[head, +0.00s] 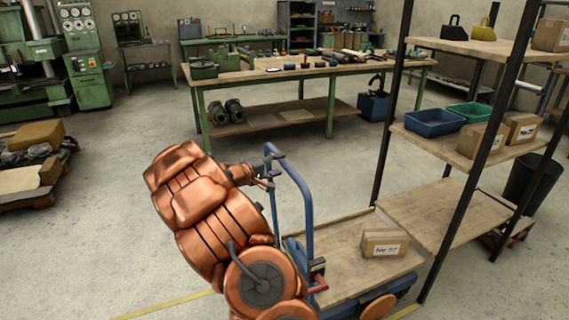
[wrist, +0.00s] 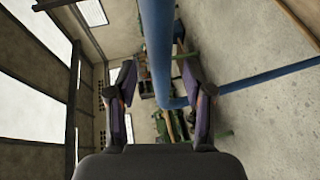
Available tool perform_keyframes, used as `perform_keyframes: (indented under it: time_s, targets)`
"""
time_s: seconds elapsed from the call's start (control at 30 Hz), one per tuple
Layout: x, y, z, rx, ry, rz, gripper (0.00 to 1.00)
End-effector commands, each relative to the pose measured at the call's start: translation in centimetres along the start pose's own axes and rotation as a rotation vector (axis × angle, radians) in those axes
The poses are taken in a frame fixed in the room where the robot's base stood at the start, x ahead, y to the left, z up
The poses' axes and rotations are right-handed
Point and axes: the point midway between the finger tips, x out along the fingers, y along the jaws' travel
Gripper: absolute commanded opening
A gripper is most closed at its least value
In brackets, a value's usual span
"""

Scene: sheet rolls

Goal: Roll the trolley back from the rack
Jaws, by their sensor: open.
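The trolley has a bare wooden deck (head: 330,255) on a blue frame, with a tall blue push handle (head: 307,220) at its left end. A red lever (head: 319,283) is at the handle's foot. The trolley stands close against the rack (head: 440,208), which has dark posts and wooden shelves. My gripper (head: 269,171) is at the upper left of the handle. In the wrist view, the fingers of my gripper (wrist: 157,85) are apart, with the blue handle bar (wrist: 157,45) running between them. I cannot tell whether either finger touches the bar.
A cardboard box (head: 385,243) sits on the trolley deck. The rack holds a blue bin (head: 433,123), a green bin and boxes. A green-legged workbench (head: 290,75) stands behind. A pallet (head: 25,200) lies at left. The floor (head: 110,230) between is clear.

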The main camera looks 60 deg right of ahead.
Motion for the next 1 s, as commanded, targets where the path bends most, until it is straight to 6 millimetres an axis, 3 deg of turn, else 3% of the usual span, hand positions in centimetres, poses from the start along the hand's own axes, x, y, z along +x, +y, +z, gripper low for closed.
perform_keyframes:
  time_s: [0.3,0.67,1.0]
  targets:
    - [3.6,-0.1,0.2,-0.002,-0.004,-0.003,0.52]
    - [4.0,-0.1,0.1,-0.001,-0.002,-0.001,0.52]
    - [4.0,-0.1,0.1,-0.001,-0.002,-0.001,0.16]
